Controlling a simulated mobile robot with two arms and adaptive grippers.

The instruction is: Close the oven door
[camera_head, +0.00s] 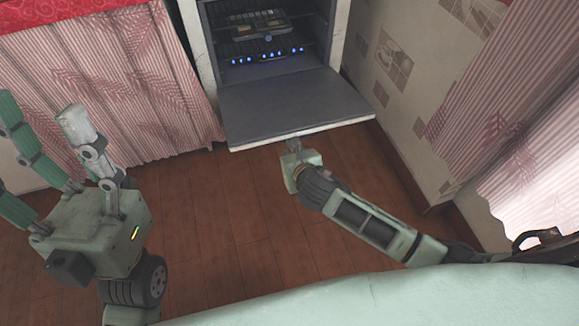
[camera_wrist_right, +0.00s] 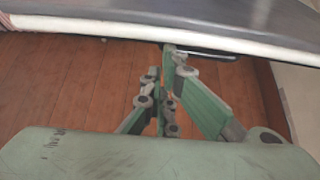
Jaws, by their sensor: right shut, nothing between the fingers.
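The oven door (camera_head: 290,106) is folded down and lies about level in front of the oven (camera_head: 206,45), whose inside is open to view. My right gripper (camera_head: 293,143) is at the door's outer edge, near its middle. In the right wrist view, its fingers (camera_wrist_right: 168,52) are together and empty, with the tips at the pale door edge (camera_wrist_right: 110,29). I cannot tell whether they touch it. A thin bar, perhaps the handle (camera_wrist_right: 205,53), shows beside the tips. My left gripper (camera_head: 40,108) is at the left, fingers spread and empty, away from the door.
Inside the oven are a dark rack item (camera_head: 258,24) and a row of blue lights (camera_head: 265,56). A pink striped curtain (camera_head: 110,80) hangs left of the oven. A tiled wall (camera_head: 400,75) is close on the right. The wooden floor (camera_head: 235,215) before the door is clear.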

